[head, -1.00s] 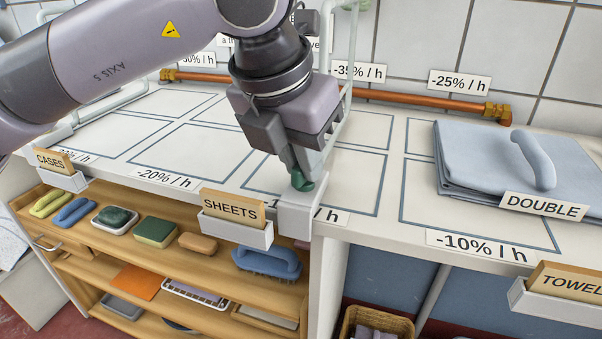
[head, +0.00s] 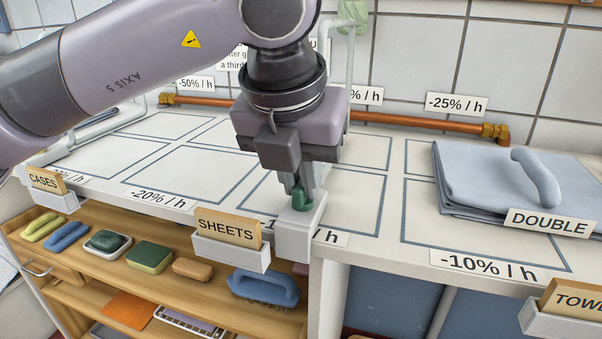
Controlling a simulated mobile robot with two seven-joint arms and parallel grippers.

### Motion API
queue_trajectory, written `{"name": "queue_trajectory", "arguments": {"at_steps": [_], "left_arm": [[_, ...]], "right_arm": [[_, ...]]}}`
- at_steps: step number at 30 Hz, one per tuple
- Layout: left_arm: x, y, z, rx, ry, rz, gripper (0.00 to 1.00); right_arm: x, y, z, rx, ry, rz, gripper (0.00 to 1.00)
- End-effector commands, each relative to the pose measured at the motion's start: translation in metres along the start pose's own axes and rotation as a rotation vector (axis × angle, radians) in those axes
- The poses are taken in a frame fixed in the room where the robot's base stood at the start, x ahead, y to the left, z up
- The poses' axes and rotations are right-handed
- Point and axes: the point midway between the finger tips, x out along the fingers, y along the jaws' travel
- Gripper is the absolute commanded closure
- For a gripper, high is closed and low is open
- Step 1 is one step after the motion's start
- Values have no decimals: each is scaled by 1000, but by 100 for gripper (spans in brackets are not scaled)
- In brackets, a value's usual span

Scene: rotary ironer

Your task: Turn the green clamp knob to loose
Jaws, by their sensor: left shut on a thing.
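The green clamp knob (head: 301,200) sits on top of the white clamp block (head: 296,237) at the front edge of the counter, right of the SHEETS card. My left gripper (head: 301,192) points down over it and is shut on the knob, its fingers partly hiding it. My right gripper is not in view.
A white counter (head: 390,225) with outlined squares runs behind the clamp. A folded blue stack (head: 470,190) with a handled block on it lies to the right. The SHEETS card holder (head: 231,250) is close left of the clamp. A copper pipe (head: 410,124) runs along the tiled wall.

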Motion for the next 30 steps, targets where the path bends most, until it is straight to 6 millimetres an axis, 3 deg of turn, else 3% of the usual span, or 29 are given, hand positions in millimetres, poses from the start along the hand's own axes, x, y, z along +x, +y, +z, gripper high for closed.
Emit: {"name": "queue_trajectory", "arguments": {"at_steps": [1,3,14,24,30], "left_arm": [[3,0,-3,2,12,2,83],[3,0,-3,2,12,2,61],[-4,0,0,1,3,0,61],[-56,0,0,0,5,1,61],[-70,0,-1,1,7,1,61]], "right_arm": [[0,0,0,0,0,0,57],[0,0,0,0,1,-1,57],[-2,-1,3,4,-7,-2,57],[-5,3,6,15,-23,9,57],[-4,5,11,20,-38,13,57]]}}
